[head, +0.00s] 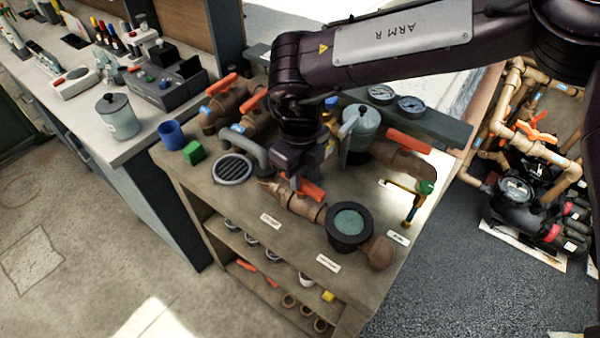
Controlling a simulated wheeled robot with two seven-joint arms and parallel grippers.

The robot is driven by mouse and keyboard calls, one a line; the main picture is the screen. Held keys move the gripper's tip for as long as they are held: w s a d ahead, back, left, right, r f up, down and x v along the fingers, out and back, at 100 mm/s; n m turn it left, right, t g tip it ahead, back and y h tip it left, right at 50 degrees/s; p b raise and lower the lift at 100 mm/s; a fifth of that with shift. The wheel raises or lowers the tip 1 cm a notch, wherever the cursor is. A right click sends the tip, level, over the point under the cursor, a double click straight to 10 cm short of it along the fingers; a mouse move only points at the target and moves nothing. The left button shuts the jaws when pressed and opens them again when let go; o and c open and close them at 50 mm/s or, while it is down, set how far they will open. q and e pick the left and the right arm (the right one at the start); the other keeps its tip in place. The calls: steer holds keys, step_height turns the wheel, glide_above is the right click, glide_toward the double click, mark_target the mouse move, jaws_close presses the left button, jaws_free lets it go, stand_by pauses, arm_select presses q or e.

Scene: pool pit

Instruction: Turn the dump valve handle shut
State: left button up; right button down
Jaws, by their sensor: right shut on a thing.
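My right gripper (296,180) reaches down from above at the middle of the bench. It is shut on the orange handle (312,190) of a valve on the tan pipe, near the handle's left end. I take this to be the dump valve handle; the small labels in front are too small to read surely. The handle slants down to the right, roughly along the pipe. The valve body (300,205) is just below it, and my gripper hides part of the handle. My left gripper is not in view.
A dark round strainer pot (348,228) sits right of the valve. A grey drain grate (232,168), green block (193,152) and blue cup (171,134) are to the left. More orange handles (408,141) stand behind.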

mark_target(304, 178)
steer(key=m+b, duration=0.1)
steer(key=m, duration=0.4)
steer(key=shift+w+d, duration=0.1)
steer(key=m, duration=0.5)
steer(key=shift+d+b, duration=0.1)
steer(key=shift+b, duration=0.3)
steer(key=m, duration=0.3)
steer(key=shift+d+r, duration=0.1)
steer(key=shift+m+p, duration=1.1)
steer(key=shift+m, duration=0.8)
steer(key=shift+d, duration=0.1)
steer(key=c, duration=1.3)
jaws_free()
steer(key=shift+r, duration=3.85)
